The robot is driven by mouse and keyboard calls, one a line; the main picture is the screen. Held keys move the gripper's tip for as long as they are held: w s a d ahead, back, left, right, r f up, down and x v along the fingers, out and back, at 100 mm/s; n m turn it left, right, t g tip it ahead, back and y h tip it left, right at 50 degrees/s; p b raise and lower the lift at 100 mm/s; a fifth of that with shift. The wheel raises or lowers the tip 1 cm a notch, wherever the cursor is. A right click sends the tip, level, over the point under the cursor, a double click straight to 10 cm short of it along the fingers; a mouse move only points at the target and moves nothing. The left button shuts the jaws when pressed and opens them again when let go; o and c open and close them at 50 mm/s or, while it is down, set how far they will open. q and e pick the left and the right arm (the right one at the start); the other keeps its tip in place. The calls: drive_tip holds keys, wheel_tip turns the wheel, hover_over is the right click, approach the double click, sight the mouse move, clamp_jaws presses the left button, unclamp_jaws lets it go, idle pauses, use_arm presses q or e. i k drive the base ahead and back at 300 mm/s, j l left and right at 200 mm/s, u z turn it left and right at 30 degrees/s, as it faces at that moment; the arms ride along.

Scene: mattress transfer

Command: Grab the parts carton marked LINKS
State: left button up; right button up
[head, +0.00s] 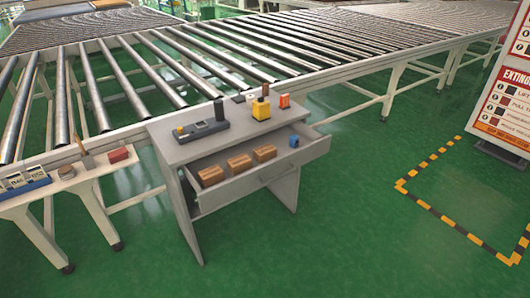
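Three small brown cartons lie in a row in the open drawer (268,176) of a grey desk (170,150). The left carton (211,176), the middle carton (239,163) and the right carton (265,153) look alike. Any marking on them is too small to read, so I cannot tell which one says LINKS. A small blue round item (294,141) sits at the drawer's right end. Neither of my grippers shows in the head view.
On the desk top stand a dark grey device (201,130), a yellow item (261,109) and an orange one (284,101). A roller conveyor (190,55) runs behind. A pale bench (75,179) with small items is at left. Green floor (350,220) is clear in front and right.

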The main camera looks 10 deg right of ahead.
sight(263, 154)
drive_tip(key=i+l, duration=0.25)
drive_tip(key=i, duration=0.2)
drive_tip(key=i+l+z, duration=0.1)
drive_tip(key=i+l, duration=0.15)
drive_tip(key=i, duration=0.2)
drive_tip(key=i+l, duration=0.2)
drive_tip(key=i, duration=0.25)
drive_tip(key=i+l+z, duration=0.1)
drive_tip(key=i, duration=0.35)
drive_tip(key=l, duration=0.1)
